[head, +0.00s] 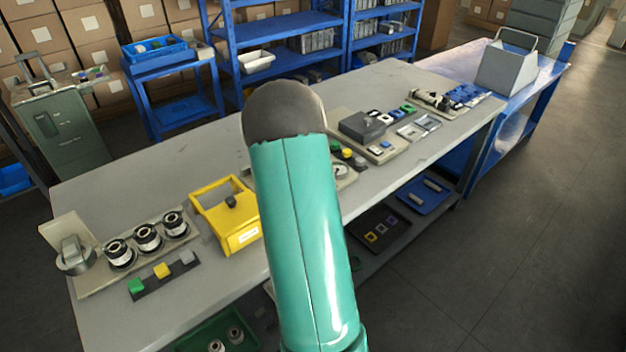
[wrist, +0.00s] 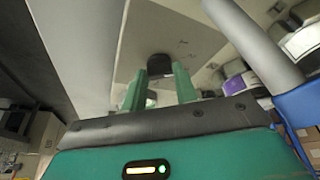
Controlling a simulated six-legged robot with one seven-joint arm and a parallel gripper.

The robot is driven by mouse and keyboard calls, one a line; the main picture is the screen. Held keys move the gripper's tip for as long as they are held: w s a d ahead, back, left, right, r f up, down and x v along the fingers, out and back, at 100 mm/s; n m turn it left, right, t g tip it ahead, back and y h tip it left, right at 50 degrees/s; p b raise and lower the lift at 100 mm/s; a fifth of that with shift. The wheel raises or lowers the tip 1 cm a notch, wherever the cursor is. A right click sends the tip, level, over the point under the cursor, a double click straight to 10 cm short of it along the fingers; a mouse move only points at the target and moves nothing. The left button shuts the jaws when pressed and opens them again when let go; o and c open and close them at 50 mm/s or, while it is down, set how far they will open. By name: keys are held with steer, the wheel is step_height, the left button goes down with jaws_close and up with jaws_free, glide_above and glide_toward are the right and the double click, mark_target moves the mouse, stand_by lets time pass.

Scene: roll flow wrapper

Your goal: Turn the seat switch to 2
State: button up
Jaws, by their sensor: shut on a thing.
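In the wrist view, my gripper (wrist: 161,78) has its two green fingers on either side of a dark rounded knob (wrist: 159,66). The knob sits on a pale beige panel (wrist: 190,40) and appears to be the seat switch. The fingers are closed on it. Its markings and the number it points to cannot be read. In the head view, my own teal arm hides my gripper and the switch.
In the wrist view, a thick grey bar with a blue part (wrist: 250,40) crosses the upper right, near rolls with a purple label (wrist: 248,80). In the head view, the grey bench (head: 400,85) holds a yellow frame (head: 245,238) and black-and-white rolls (head: 148,237).

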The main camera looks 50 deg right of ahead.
stand_by(0.4)
steer(key=o, duration=1)
steer(key=v, duration=1.4)
